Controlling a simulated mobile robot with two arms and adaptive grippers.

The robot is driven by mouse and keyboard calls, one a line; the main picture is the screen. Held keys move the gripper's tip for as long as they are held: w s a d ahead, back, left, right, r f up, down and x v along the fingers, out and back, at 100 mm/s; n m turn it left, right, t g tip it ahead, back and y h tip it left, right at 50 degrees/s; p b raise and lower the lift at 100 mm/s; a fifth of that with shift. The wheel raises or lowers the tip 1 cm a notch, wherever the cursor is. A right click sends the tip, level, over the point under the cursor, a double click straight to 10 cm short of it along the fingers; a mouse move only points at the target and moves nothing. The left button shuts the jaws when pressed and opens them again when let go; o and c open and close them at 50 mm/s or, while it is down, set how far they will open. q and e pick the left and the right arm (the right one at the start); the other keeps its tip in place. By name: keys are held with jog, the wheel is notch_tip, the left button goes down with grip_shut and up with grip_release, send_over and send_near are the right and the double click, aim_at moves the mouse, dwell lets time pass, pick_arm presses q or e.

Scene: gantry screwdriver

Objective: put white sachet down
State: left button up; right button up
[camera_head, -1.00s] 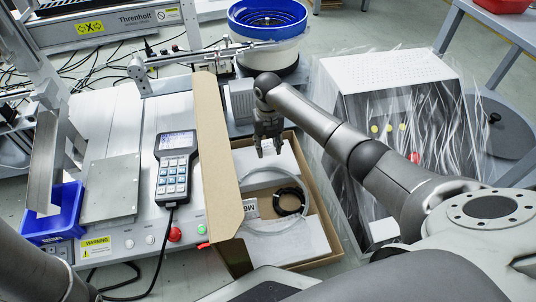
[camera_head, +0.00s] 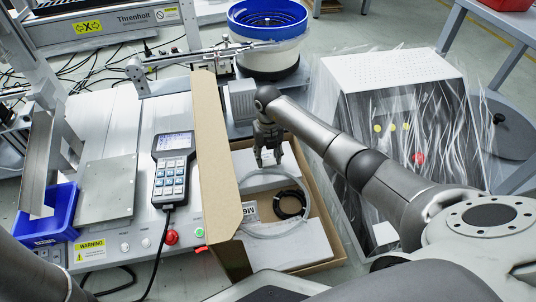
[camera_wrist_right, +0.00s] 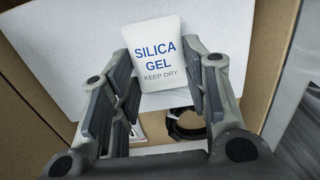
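My right gripper (camera_head: 268,163) points down over the back part of the box in the head view. In the wrist view its fingers (camera_wrist_right: 158,75) stand wide apart, one on each side of the sachet, and do not look closed on it. I cannot make out the sachet in the head view. My left gripper is not in view.
A handheld pendant (camera_head: 173,168), a blue bin (camera_head: 52,215) and a red button (camera_head: 171,237) are left. A plastic-wrapped cabinet (camera_head: 390,72) stands right, a blue-rimmed bowl feeder (camera_head: 268,50) behind.

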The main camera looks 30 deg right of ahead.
aim_at(268, 158)
jog(key=o, duration=0.3)
notch_tip(268, 158, up, 13)
jog(key=p, duration=0.8)
jog(key=shift+r, duration=0.15)
